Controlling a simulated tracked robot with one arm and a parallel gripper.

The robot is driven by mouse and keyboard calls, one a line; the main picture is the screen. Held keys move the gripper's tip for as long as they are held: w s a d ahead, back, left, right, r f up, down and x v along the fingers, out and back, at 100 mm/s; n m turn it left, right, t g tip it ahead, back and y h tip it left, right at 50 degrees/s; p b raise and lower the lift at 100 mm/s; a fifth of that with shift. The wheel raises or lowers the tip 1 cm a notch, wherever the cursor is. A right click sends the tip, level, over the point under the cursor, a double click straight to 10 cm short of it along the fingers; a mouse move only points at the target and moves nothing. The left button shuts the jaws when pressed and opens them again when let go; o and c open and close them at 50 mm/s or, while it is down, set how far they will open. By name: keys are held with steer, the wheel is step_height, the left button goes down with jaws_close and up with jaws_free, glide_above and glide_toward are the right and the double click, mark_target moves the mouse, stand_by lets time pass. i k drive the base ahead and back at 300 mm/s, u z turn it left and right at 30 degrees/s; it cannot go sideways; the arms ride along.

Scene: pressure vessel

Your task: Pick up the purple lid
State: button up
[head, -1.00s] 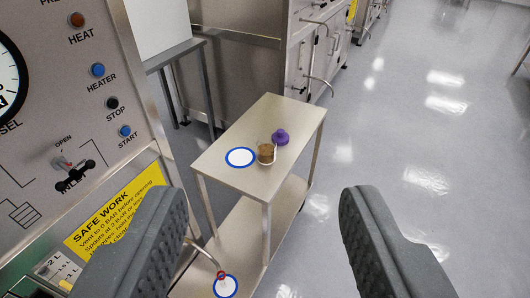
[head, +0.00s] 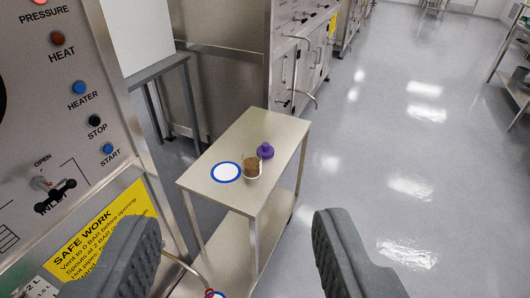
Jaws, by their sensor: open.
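The purple lid (head: 265,150) lies on the top of a steel cart (head: 225,190). It has a small knob on top. A clear container with brown contents (head: 251,168) stands just in front of it and to its left, very close to it; I cannot tell whether they touch. My gripper (head: 238,240) is open and empty, with its two dark padded fingers at the bottom of the view. It is nearer to me than the cart, and the lid shows beyond the gap between the fingers.
A blue-ringed white disc (head: 226,172) lies on the cart top. A control panel (head: 60,120) with buttons and a valve handle (head: 55,195) stands close on the left. A thin bent pipe (head: 190,268) shows low by the cart. Open floor (head: 390,150) lies to the right.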

mark_target(267, 151)
steer(key=u, duration=0.1)
steer(key=k, duration=1)
steer(key=z, duration=0.85)
steer(key=i, duration=1.25)
steer(key=z, duration=0.3)
steer(key=i, duration=1.3)
steer(key=u, duration=1.1)
steer(key=i, duration=0.95)
steer(key=u, duration=0.65)
steer(key=k, duration=0.75)
steer(key=u, duration=0.05)
